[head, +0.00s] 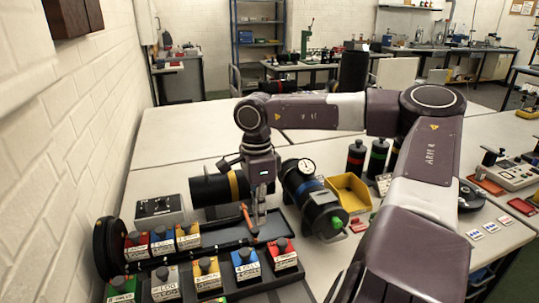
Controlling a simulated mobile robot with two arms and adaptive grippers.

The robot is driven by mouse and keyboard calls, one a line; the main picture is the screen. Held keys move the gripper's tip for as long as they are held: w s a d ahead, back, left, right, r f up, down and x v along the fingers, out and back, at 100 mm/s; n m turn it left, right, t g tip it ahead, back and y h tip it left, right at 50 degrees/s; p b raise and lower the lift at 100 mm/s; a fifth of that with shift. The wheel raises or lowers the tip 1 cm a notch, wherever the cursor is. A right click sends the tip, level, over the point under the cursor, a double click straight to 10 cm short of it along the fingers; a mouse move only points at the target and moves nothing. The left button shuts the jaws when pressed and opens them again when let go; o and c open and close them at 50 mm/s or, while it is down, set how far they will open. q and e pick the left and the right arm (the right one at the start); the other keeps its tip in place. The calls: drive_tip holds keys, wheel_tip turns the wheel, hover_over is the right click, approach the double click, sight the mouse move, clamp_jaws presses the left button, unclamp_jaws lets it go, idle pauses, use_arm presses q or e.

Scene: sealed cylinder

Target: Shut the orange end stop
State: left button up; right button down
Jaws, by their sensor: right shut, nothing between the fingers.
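The orange end stop appears as a thin orange lever (248,218) standing at a slant over the long dark tray in the middle of the bench. My right gripper (260,215) points down just right of the lever, with its fingers shut and empty. I cannot tell whether the fingers touch the lever. A black cylinder with a yellow band (208,189) lies behind and left of the gripper. A black cylinder with a blue band (314,200) lies to its right. The gripper partly hides the space between the two cylinders. My left gripper is not in view.
Several coloured labelled blocks with round knobs stand in front, including a blue one (245,264) and a red one (282,254). A grey control box (159,208) is at left. A yellow bin (348,192) and dark bottles (377,158) stand right. The table behind is clear.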

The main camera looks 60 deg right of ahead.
drive_tip(key=s+a+r+b, duration=0.2)
drive_tip(key=s+a, duration=0.3)
drive_tip(key=s, duration=0.1)
drive_tip(key=shift+s+a+r, duration=0.15)
drive_tip(key=shift+a, duration=0.05)
